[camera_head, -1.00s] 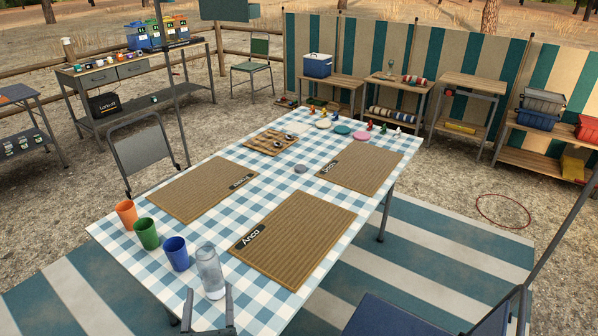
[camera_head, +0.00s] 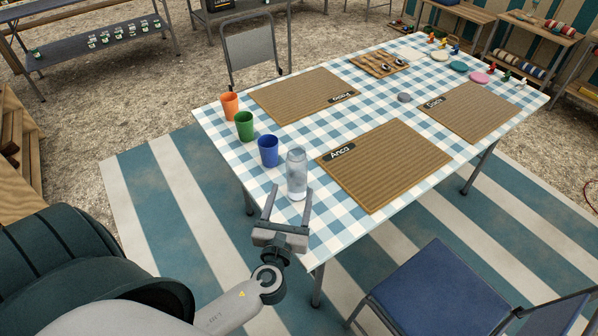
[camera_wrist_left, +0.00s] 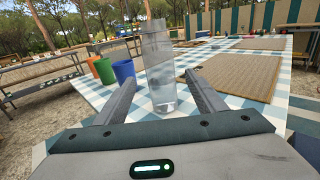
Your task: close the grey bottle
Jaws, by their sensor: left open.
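The grey bottle (camera_head: 297,174) is clear and greyish. It stands upright at the near left edge of the checked table. It also stands in the middle of the left wrist view (camera_wrist_left: 160,72). I cannot make out a cap on its top. A small grey disc (camera_head: 404,97) lies flat near the table's middle; I cannot tell if it is the bottle's lid. My left gripper (camera_head: 288,191) is open, its fingers pointing at the bottle, one to each side of it in the wrist view. I cannot tell how far the bottle reaches between them. My right gripper is not in view.
Blue (camera_head: 268,151), green (camera_head: 244,126) and orange (camera_head: 229,106) cups stand in a row beyond the bottle. A brown placemat (camera_head: 385,165) lies right of it. A blue chair (camera_head: 440,290) stands at the near right. Coloured discs and small figures sit at the far end.

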